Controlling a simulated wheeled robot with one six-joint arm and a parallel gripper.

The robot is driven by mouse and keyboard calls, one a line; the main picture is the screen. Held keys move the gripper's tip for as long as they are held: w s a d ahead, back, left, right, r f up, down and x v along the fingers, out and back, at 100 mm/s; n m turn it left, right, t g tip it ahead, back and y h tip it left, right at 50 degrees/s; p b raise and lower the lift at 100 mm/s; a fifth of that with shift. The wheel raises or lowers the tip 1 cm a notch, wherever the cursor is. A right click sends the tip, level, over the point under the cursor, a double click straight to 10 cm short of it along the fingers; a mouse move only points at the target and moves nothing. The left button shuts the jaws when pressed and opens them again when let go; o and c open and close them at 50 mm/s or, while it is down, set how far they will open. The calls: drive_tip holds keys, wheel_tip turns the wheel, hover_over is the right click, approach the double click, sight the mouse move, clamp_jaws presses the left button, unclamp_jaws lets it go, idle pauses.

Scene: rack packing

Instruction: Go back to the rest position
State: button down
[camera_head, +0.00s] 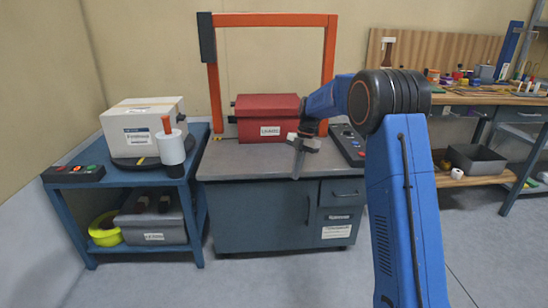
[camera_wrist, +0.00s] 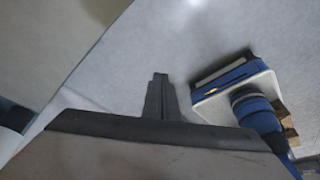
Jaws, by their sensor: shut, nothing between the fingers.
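My gripper (camera_head: 297,172) hangs in front of the middle cabinet's top edge in the head view, at the end of my blue arm. Its fingers point down and are shut with nothing between them. In the wrist view the closed fingers (camera_wrist: 158,98) show as a dark narrow shape above the pale floor. A red lidded box (camera_head: 268,120) sits on the cabinet top behind and to the left of my gripper. The two look apart, though the exact gap is hard to tell.
An orange frame (camera_head: 272,19) stands over the grey cabinet (camera_head: 270,205). A control panel (camera_head: 348,146) lies right of the box. At left, a blue table (camera_head: 188,185) bears a white box (camera_head: 143,122) and a wrapped roll (camera_head: 172,148). A workbench (camera_head: 480,98) stands at right. Floor in front is clear.

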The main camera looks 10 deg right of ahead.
drive_tip(key=s+d+r+m+t+h, duration=0.1)
drive_tip(key=s+r+m+t, duration=0.1)
drive_tip(key=s+r+m, duration=0.75)
drive_tip(key=s+d+r+m+t+h, duration=0.1)
drive_tip(key=s+d+r+m, duration=0.2)
drive_tip(key=s, duration=1.2)
drive_tip(key=s+d+f+m+t, duration=0.1)
drive_tip(key=s+m, duration=0.5)
drive_tip(key=s, duration=0.7)
drive_tip(key=s+d+f+m+t+h, duration=0.1)
drive_tip(key=s+f+m+t, duration=0.2)
drive_tip(key=s+m, duration=0.4)
drive_tip(key=shift+s+f, duration=0.2)
drive_tip(key=shift+s, duration=2.75)
